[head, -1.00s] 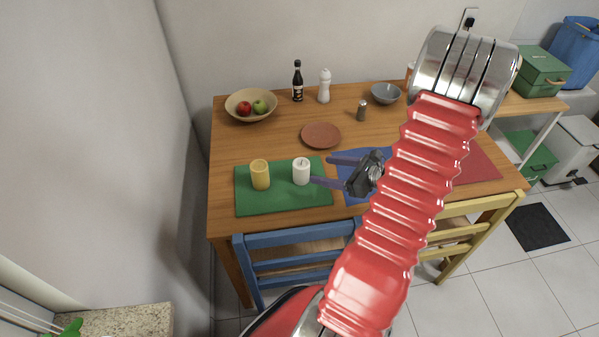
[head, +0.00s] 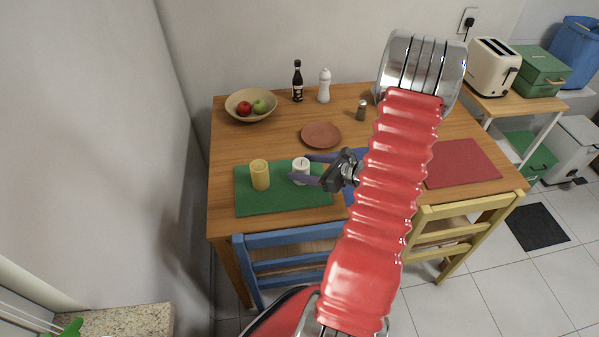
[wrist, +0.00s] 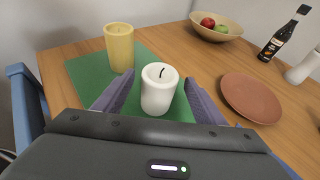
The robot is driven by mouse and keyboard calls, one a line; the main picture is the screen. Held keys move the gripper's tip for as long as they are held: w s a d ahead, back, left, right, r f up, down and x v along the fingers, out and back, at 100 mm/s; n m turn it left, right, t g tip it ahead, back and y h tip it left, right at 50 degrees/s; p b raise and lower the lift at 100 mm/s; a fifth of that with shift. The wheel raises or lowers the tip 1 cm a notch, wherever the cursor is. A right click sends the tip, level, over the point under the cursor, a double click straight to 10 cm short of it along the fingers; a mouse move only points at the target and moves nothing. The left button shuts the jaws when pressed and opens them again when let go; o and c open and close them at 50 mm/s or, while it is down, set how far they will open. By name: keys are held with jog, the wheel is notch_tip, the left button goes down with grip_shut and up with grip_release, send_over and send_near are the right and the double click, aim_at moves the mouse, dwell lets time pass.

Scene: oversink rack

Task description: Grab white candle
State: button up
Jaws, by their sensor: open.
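The white candle (head: 301,168) stands upright on the green placemat (head: 245,205), near its right end. It also shows in the wrist view (wrist: 158,92), with a dark wick on top. My gripper (head: 306,168) is open, reaching in from the right. In the wrist view its two fingers (wrist: 157,98) lie on either side of the candle, which stands between them. I cannot tell whether either finger touches it. The candle's lower part is partly hidden by a finger in the head view.
A yellow candle (head: 260,175) stands left of the white one on the same mat. A terracotta plate (head: 321,135) lies behind it. A fruit bowl (head: 251,105), a dark bottle (head: 297,82) and a white shaker (head: 324,86) stand at the back. Chairs line the front edge.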

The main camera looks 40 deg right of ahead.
jog(key=shift+w, duration=0.2)
jog(key=shift+f, duration=0.1)
jog(key=shift+x, duration=2.65)
jog(key=c, duration=1.2)
jog(key=shift+c, duration=0.2)
notch_tip(320, 180, up, 10)
